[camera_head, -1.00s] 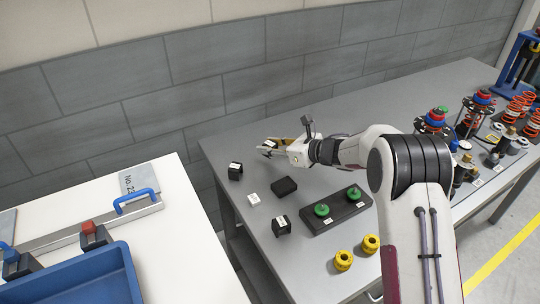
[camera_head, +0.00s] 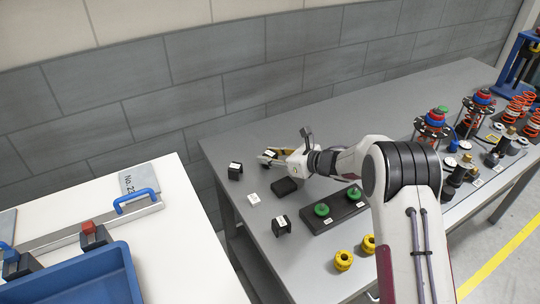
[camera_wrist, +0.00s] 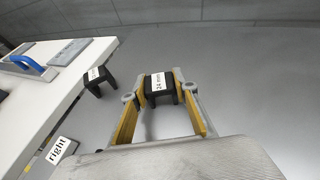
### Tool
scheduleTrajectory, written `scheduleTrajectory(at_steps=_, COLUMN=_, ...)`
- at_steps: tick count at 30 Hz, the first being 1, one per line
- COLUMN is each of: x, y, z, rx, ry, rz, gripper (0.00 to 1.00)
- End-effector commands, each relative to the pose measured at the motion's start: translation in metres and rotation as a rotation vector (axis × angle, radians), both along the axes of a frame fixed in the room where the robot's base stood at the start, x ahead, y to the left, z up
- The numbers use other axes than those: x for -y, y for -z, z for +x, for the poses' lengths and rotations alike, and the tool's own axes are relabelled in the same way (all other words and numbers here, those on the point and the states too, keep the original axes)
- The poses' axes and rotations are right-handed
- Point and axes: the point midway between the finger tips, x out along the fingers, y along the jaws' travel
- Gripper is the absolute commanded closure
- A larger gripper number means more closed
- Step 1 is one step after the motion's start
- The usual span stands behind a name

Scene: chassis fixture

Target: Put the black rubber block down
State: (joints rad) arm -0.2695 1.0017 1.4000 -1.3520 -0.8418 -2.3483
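My gripper (camera_head: 268,157) is over the far left part of the grey table in the head view. In the wrist view, its fingers (camera_wrist: 161,92) are on both sides of a black block (camera_wrist: 161,88) with a white "24 mm" label, and I see them shut on it. The block looks upright with its label up. It is low over the table, but I cannot tell whether it touches it.
A similar black block (camera_head: 235,171) stands left of my gripper, another (camera_head: 281,225) nearer the front. A flat black piece (camera_head: 285,186) and a white "right" tag (camera_head: 254,198) lie between. A dark tray (camera_head: 335,212) holds green knobs. Bare grey table (camera_head: 228,140) surrounds my fingertips.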

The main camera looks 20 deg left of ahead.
Motion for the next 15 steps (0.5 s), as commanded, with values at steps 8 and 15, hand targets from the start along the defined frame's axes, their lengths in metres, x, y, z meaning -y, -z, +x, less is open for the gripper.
scheduleTrajectory(at_steps=8, x=-0.0001, y=-0.0002, z=0.0000, rx=0.000, ry=0.000, rz=0.000, gripper=0.55)
scheduleTrajectory(at_steps=15, x=-0.0001, y=-0.0023, z=0.0001, rx=0.001, ry=0.001, rz=-0.001, gripper=0.55)
